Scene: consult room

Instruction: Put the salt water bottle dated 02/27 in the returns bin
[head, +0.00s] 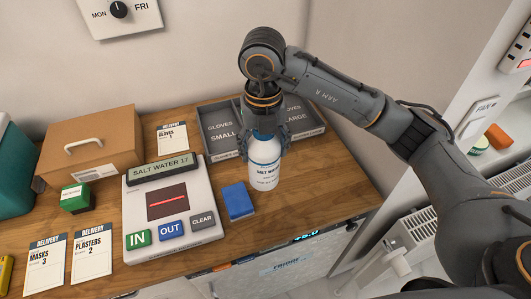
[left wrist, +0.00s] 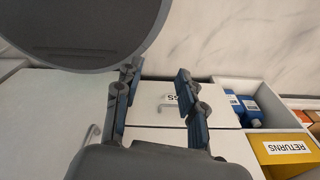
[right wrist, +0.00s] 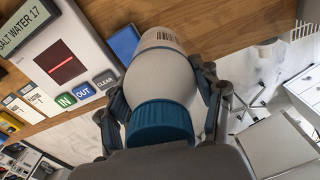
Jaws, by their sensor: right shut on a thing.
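My right gripper (head: 264,135) is shut on the upper end of a white salt water bottle (head: 263,167) with a blue cap. In the right wrist view the bottle (right wrist: 153,78) lies between the fingers, blue cap (right wrist: 160,122) nearest the camera, and a barcode shows on its label. Its date is not readable. The bottle is upright over the wooden counter; whether it touches is unclear. The yellow returns bin (left wrist: 282,136) shows at the right of the left wrist view. My left gripper (left wrist: 156,82) is open and empty, away from the bin.
A scanner (head: 200,205) reading SALT WATER 17 stands left of the bottle, with a blue box (head: 238,201) between them. Grey glove trays (head: 315,126) stand behind. A cardboard box (head: 88,140) stands left.

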